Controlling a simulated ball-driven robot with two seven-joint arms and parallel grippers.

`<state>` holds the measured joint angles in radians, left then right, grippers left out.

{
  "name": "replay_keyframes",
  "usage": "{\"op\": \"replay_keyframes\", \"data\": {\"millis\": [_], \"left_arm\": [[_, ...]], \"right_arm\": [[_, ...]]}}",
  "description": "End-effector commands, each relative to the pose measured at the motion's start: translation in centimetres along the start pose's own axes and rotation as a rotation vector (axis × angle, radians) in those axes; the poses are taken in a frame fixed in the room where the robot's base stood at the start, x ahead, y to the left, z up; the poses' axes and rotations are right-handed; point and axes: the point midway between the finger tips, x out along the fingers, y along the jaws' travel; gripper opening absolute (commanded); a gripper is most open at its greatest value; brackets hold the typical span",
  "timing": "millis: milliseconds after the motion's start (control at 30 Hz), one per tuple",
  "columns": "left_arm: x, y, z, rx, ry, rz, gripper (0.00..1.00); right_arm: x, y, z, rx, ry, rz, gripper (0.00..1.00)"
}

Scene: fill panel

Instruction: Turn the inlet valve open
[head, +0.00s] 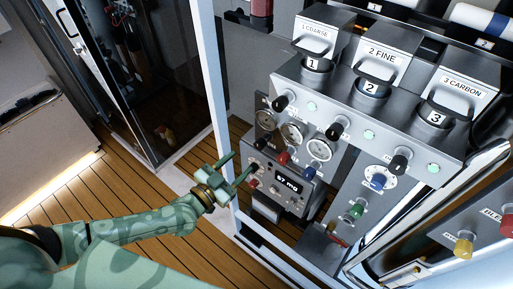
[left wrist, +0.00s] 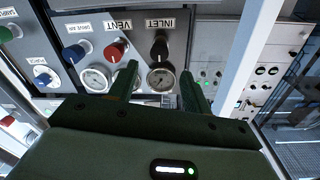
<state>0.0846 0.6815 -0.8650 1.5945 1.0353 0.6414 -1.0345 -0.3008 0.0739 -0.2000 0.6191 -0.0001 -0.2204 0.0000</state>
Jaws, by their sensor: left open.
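The inlet valve is a black knob (left wrist: 160,48) under the upside-down INLET label in the left wrist view. In the head view a black knob (head: 261,142) at the panel's left end appears to be the same one. My left gripper (head: 242,163) is open and empty, just left of and below that knob, and appears apart from it. In the left wrist view the fingers (left wrist: 160,76) point towards the panel, with the inlet knob between and beyond their tips. Which way the knob is turned is unclear. My right gripper is not in view.
Beside the inlet knob are the red vent knob (left wrist: 115,50) and blue drive air knob (left wrist: 75,53). Gauges (head: 293,132) sit close by, and a display (head: 288,184) is below. A pale frame post (head: 214,90) rises near my left gripper. Wooden floor (head: 110,190) is open at left.

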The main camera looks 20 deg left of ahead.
Motion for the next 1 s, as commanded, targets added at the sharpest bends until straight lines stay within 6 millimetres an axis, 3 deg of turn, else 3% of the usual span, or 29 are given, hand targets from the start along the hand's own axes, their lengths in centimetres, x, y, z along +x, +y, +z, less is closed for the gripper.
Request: {"op": "replay_keyframes", "data": {"millis": [100,300,500,767,933,1000], "left_arm": [[3.2,0.0,0.1,0.001,0.003,-0.001,0.49],[6.8,0.1,0.1,0.000,0.001,0.001,0.49],[8.3,0.0,0.1,0.000,0.000,0.001,0.49],[8.4,0.0,0.0,0.000,-0.001,0.001,0.49],[8.4,0.0,0.0,0.000,-0.001,0.001,0.05],[8.4,0.0,0.0,0.000,-0.001,0.001,0.05]], "right_arm": [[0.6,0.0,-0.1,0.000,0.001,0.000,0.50],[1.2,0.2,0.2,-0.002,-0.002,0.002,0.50],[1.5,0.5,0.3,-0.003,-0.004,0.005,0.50],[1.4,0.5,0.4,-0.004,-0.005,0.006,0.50],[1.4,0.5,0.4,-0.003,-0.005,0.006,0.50],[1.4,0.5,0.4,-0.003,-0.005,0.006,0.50]]}}
